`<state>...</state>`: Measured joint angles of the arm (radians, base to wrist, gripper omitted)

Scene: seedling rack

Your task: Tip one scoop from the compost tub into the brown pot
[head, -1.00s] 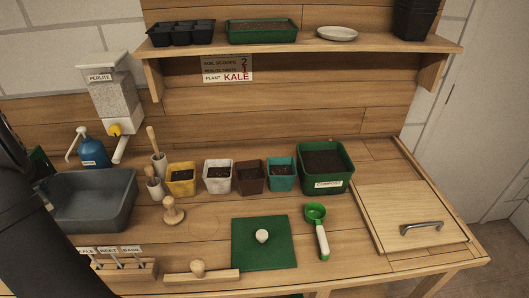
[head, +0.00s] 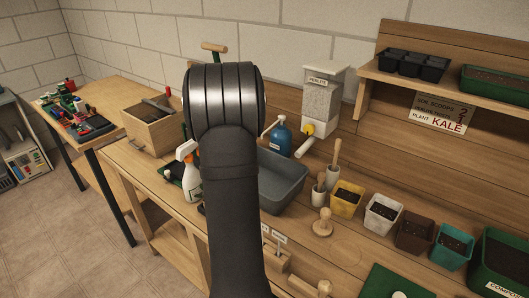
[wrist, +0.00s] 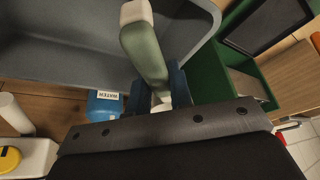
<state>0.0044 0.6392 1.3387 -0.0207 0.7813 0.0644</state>
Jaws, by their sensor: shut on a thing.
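The brown pot (head: 414,246) stands in the head view at the lower right, between a white pot and a teal pot, with dark soil in it. The green compost tub (head: 483,278) is cut by the lower right corner, its label partly in view. In the wrist view my gripper (wrist: 160,92) is shut on a pale green thing with a white end (wrist: 146,52); I cannot tell what it is. In the head view my arm hides the gripper. The scoop seen earlier on the bench is outside the current head view.
A grey basin (head: 284,180) lies beside my arm, with a blue water bottle (head: 279,136) and the perlite dispenser (head: 322,95) behind. A spray bottle (head: 191,180) stands left of my arm. Yellow (head: 345,203) and white (head: 381,219) pots stand in the row.

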